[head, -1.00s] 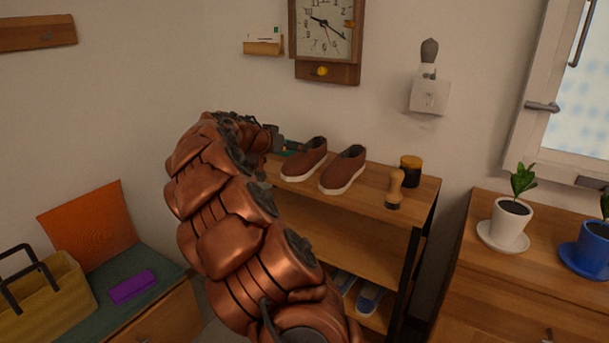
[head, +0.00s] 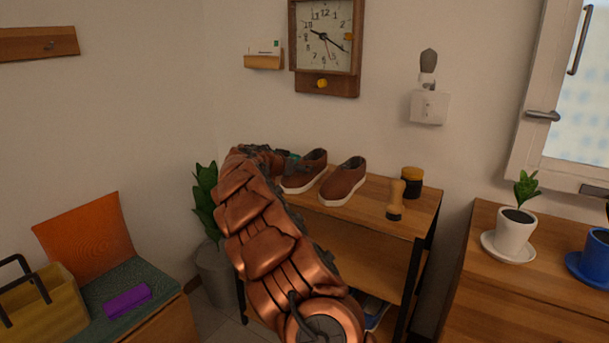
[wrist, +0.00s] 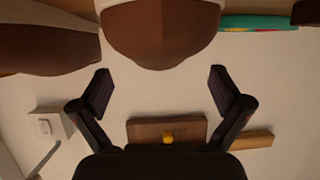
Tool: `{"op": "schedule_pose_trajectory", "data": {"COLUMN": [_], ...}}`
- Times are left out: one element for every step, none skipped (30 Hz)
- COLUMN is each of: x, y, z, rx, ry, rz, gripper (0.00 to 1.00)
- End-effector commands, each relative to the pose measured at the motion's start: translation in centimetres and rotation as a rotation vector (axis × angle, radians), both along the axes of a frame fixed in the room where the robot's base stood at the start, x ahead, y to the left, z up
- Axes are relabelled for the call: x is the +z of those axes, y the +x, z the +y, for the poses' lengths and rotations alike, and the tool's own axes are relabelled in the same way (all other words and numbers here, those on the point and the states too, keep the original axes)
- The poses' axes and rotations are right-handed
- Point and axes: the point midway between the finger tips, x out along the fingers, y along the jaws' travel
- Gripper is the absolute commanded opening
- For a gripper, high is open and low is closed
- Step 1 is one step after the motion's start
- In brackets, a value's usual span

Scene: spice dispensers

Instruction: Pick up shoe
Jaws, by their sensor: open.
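Two brown shoes with white soles stand side by side on the shelf's wooden top: the left shoe (head: 308,173) and the right shoe (head: 344,182). My gripper (head: 292,162) is by the left shoe in the head view, partly hidden by my copper arm. In the wrist view, my gripper (wrist: 160,78) is open and empty. The rounded end of one shoe (wrist: 160,35) lies just ahead, centred between the spread fingertips and apart from them. The other shoe (wrist: 45,42) shows at the left edge there.
A wooden brush (head: 396,201) and a dark jar with a yellow lid (head: 411,182) stand right of the shoes. A teal item (wrist: 262,23) lies beside the near shoe. A wall clock (head: 325,40) hangs above. A plant (head: 206,198) stands left of the shelf.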

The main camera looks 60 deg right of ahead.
Motion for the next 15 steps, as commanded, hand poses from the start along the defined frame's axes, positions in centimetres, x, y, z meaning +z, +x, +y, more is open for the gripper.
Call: {"op": "schedule_pose_trajectory", "data": {"x": [-0.3,-0.4,-0.6,-0.7,-0.9,-1.2,-1.4,-1.4,-1.5,-1.6,-1.7,-1.8,-1.8,-1.9,-1.9], "y": [-0.1,-0.1,0.0,0.0,0.0,0.0,0.0,0.1,0.1,0.1,0.1,0.2,0.2,0.2,0.3], "z": [-0.5,-0.7,-1.1,-1.3,-1.6,-2.0,-2.2,-2.4,-2.7,-2.9,-3.2,-3.4,-3.6,-3.7,-3.8], "rx": [-0.001,-0.001,0.0,0.001,0.001,-0.001,0.001,0.001,0.001,0.001,0.001,0.001,0.001,0.002,0.002], "ry": [0.001,0.001,0.001,0.001,0.001,0.002,0.003,0.003,0.003,0.002,0.002,0.001,0.001,0.002,0.001], "rz": [0.0,0.0,-0.001,-0.001,-0.001,-0.002,-0.001,-0.001,0.0,0.0,0.0,-0.002,-0.003,-0.003,-0.003], "gripper": [1.0,1.0,1.0,1.0,1.0,1.0,1.0,1.0,1.0,1.0,1.0,1.0,1.0,1.0,1.0]}}
